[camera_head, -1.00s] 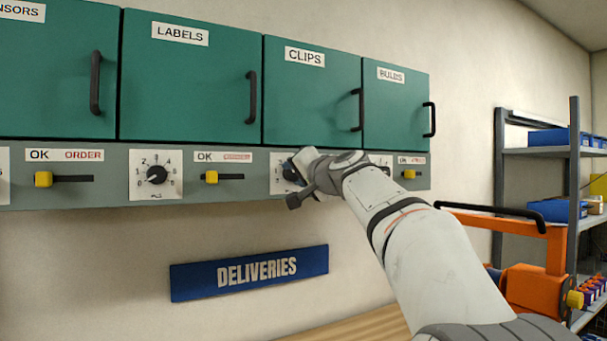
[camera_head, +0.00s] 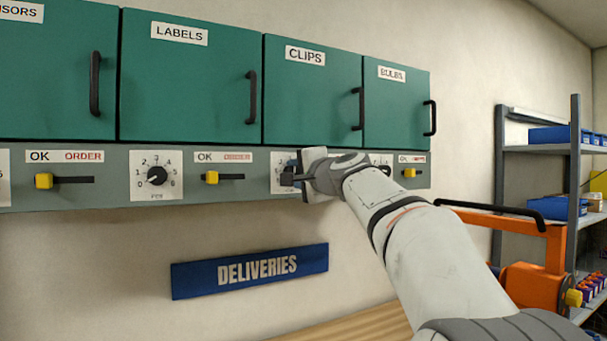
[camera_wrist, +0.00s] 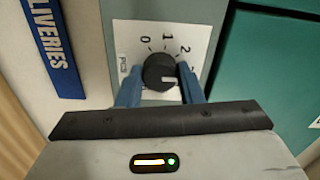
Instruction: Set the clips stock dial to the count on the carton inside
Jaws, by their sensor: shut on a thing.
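The clips stock dial is a black round knob (camera_wrist: 156,68) on a white number plate (camera_wrist: 125,35), below the clips cupboard (camera_head: 312,100). In the wrist view, my gripper (camera_wrist: 160,82) has its blue fingers on both sides of the knob, shut on it. The numbers 0, 1 and 2 show there; a further one is partly hidden. A white mark on the knob points to the lower right of that picture; I cannot tell its number. In the head view, my gripper hides most of this dial. The clips door is shut, so no carton shows.
Shut labels (camera_head: 185,85) and bulbs (camera_head: 395,110) cupboards flank the clips cupboard. Yellow sliders (camera_head: 211,178) and other dials (camera_head: 157,175) line the strip below. A blue deliveries sign (camera_head: 250,270) hangs underneath. An orange frame (camera_head: 535,285) and shelving (camera_head: 575,200) stand right.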

